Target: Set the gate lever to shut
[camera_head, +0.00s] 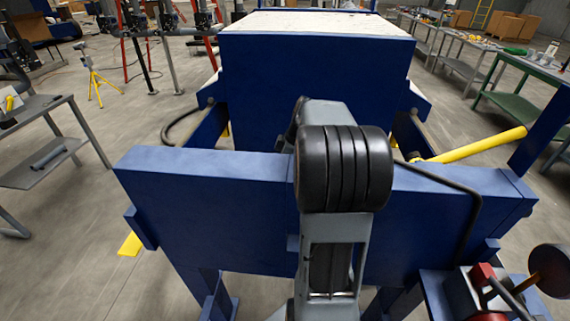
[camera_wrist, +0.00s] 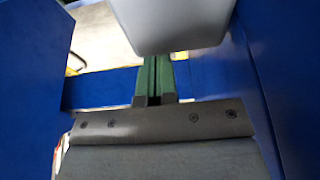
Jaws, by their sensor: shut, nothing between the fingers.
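No part is clearly marked as the gate lever, and I cannot tell its setting. A thick yellow bar (camera_head: 480,145) slants at the right of the blue press, and I cannot tell whether it is the lever. My gripper (camera_wrist: 153,80) shows in the wrist view as two green fingers side by side, shut and empty. A pale grey rounded block (camera_wrist: 178,22) hangs close above the fingertips, with blue panels on both sides. In the head view my own arm stands in front of the press and hides my gripper.
The blue front beam (camera_head: 215,190) of the press spans the middle, with a big blue block (camera_head: 310,90) behind it. A red and grey unit (camera_head: 490,290) stands at lower right. Metal shelves (camera_head: 45,150) stand left. A green bench (camera_head: 525,75) stands right. Open floor lies left.

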